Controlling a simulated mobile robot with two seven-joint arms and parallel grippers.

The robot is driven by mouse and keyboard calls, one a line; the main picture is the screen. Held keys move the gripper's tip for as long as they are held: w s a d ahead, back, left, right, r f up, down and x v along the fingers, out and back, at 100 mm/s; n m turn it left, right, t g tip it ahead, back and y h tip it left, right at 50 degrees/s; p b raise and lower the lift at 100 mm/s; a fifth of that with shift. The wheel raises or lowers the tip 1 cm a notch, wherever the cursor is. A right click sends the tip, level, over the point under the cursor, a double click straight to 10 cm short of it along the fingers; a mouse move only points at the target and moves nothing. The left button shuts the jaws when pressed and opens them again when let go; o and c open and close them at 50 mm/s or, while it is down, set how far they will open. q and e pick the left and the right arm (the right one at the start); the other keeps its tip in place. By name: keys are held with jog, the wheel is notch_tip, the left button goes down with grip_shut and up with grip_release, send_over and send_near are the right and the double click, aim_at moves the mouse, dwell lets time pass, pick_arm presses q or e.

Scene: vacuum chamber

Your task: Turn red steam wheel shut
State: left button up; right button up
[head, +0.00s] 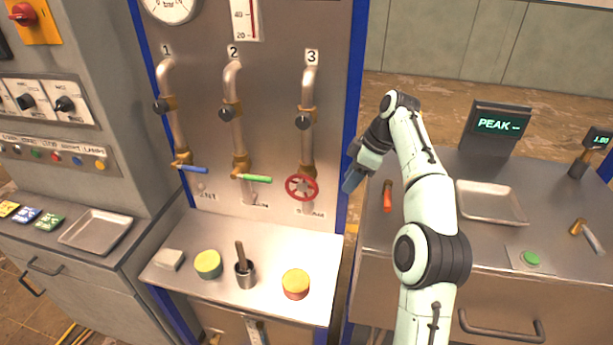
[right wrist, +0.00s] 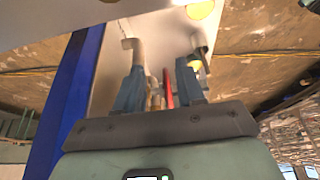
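The red steam wheel (head: 302,187) is on the pipe marked 3, at the right of the grey panel. My right gripper (head: 353,180) is to the right of the wheel in the head view, by the panel's blue edge post, with a visible gap between them. In the right wrist view its two blue fingers (right wrist: 160,88) stand apart. A narrow red shape (right wrist: 168,88), apparently the wheel seen edge-on, shows between and beyond them, and nothing is gripped. My left gripper is not in view.
Beside the wheel, pipe 2 has a green lever (head: 252,178) and pipe 1 a blue lever (head: 190,169). Below, the shelf holds a red-and-yellow round piece (head: 295,284) and a metal cup (head: 246,274). A red-handled tool (head: 387,196) lies on the right bench.

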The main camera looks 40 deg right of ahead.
aim_at(306, 175)
jog(key=w+a, duration=0.2)
jog(key=w, duration=0.1)
jog(key=w+a+p, duration=0.1)
jog(key=w+a, duration=0.4)
jog(key=shift+w+r, duration=0.15)
jog(key=shift+w, duration=0.2)
jog(key=shift+x, duration=1)
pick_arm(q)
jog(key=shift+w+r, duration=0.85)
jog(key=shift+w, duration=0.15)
pick_arm(e)
jog(key=shift+s+f, duration=0.15)
jog(key=shift+f, duration=0.35)
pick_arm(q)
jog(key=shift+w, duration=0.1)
pick_arm(e)
grip_shut()
jog(key=shift+d+f, duration=0.1)
